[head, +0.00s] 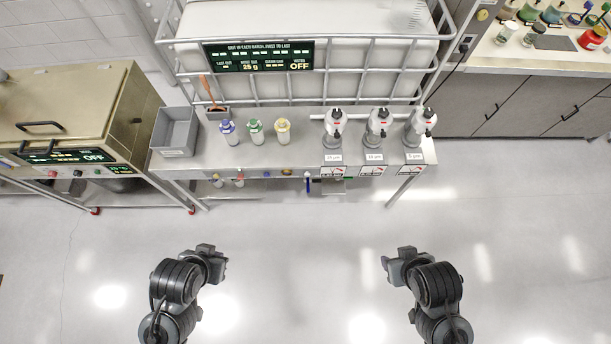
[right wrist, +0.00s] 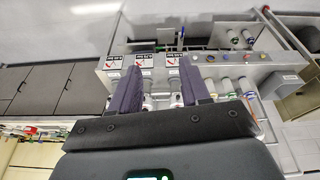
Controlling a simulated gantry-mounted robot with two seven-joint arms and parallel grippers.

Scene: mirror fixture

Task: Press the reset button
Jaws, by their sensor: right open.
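No button has a readable reset label. The bench front (head: 265,173) carries small round knobs or buttons, one of them amber (head: 287,172). Several round buttons also show along the bench edge in the right wrist view, including a blue one (right wrist: 210,57). The left machine has a red button (head: 52,173) on its front panel. My left gripper (head: 214,258) is over the floor, apart from the bench; its jaw opening is unclear. My right gripper (head: 391,266) is open and empty, also short of the bench. Its two fingers show apart in the right wrist view (right wrist: 160,88).
The bench holds a grey bin (head: 175,131), several capped bottles (head: 256,133) and three white dispensers (head: 378,125). A caged white tank (head: 305,50) with a status display (head: 258,56) stands behind. A cabinet (head: 500,103) is at right. The floor before the bench is clear.

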